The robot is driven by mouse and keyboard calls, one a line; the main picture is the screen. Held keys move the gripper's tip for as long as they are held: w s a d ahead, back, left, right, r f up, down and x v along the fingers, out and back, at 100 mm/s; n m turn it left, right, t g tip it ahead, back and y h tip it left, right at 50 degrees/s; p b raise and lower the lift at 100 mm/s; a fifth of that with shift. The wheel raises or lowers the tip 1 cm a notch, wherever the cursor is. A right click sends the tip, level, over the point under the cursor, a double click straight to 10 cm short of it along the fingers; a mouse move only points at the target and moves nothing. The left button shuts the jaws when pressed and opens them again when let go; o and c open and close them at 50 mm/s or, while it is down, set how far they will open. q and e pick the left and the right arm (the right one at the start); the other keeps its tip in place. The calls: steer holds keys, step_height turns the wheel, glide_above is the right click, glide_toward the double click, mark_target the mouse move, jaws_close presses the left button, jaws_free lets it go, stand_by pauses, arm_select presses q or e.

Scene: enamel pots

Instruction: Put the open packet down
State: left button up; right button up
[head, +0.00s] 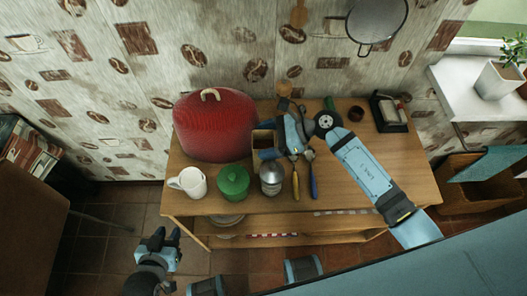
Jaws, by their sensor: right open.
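A brown box-like packet (265,140) with an open top stands upright on the wooden table (408,165), in front of the red cover and behind the metal canister. My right gripper (281,138) is at the packet's right side. Its jaws are open, and the arm hides part of them. I cannot tell whether a finger still touches the packet. My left gripper (167,236) is low at the left, off the table in front of its left edge. Its dark fingers are apart with nothing between them.
A red domed cover (214,125), white mug (190,182), green lidded pot (232,181) and metal canister (271,179) crowd the table's left half. Two pliers-like tools (312,178) lie beside the canister. A dark tray (389,112) sits at the back right. The table's right front is clear.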

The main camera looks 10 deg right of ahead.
steer(key=shift+a+f, duration=0.2)
steer(key=shift+a, duration=0.2)
steer(key=shift+c, duration=0.3)
steer(key=c, duration=1.1)
steer(key=shift+c, duration=1.1)
steer(key=shift+w+r, duration=0.1)
steer(key=shift+r, duration=0.05)
